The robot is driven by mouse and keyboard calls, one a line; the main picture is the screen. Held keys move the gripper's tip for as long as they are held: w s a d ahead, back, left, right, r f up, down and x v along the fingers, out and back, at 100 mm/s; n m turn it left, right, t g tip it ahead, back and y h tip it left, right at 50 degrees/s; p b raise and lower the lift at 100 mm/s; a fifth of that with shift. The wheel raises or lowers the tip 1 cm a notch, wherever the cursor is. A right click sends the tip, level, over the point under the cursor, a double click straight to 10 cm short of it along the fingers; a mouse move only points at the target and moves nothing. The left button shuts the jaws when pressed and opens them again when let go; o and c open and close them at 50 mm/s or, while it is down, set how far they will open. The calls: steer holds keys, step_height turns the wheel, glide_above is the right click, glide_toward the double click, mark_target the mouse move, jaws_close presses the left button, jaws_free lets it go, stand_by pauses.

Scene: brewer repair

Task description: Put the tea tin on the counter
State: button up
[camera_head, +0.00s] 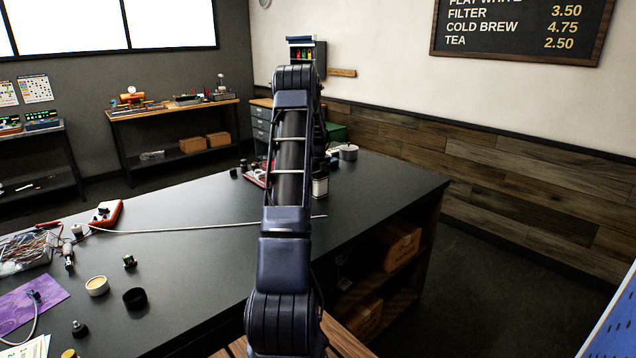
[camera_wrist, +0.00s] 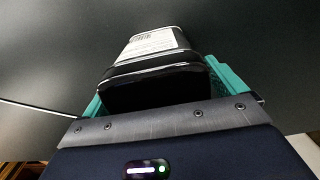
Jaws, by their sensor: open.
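The tea tin, dark with a white label (camera_wrist: 150,42), lies between the two teal fingers of my gripper (camera_wrist: 160,86) in the wrist view. The fingers are open, one on each side of it; whether either touches it I cannot tell. In the head view the tin (camera_head: 320,186) shows beside my arm, appearing upright on the dark counter (camera_head: 385,192) near its right edge. My arm hides my gripper and part of the tin there.
A thin rod (camera_head: 190,228) lies across the counter. A red device (camera_head: 106,213), a cream-rimmed jar (camera_head: 97,286), a black ring (camera_head: 135,298) and a purple mat (camera_head: 30,305) are at left. A silver pot (camera_head: 348,152) stands behind the tin. Boxes (camera_head: 400,245) sit on shelves below.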

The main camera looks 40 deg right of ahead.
step_height(320, 180, up, 12)
steer(key=shift+a+f, duration=0.1)
steer(key=s+a+r+n+t, duration=0.15)
steer(key=a+r+n, duration=0.4)
steer(key=a, duration=0.65)
steer(key=s+a+r+n, duration=0.3)
steer(key=a+r+n, duration=0.25)
steer(key=a, duration=0.55)
steer(key=s+a+r+n+t, duration=0.15)
steer(key=a+r+n, duration=0.4)
steer(key=a, duration=0.65)
steer(key=s+a+n, duration=1)
steer(key=s+a, duration=0.2)
steer(key=a, duration=0.3)
steer(key=s+a+f+n, duration=0.2)
steer(key=s+a+n, duration=0.2)
steer(key=s, duration=0.2)
steer(key=s+a+f+n+t, duration=0.1)
steer(key=s+a+f+n, duration=0.2)
steer(key=s, duration=0.4)
steer(key=shift+a+f+n+t, duration=0.15)
steer(key=shift+a+n+t, duration=0.25)
steer(key=shift+n, duration=0.85)
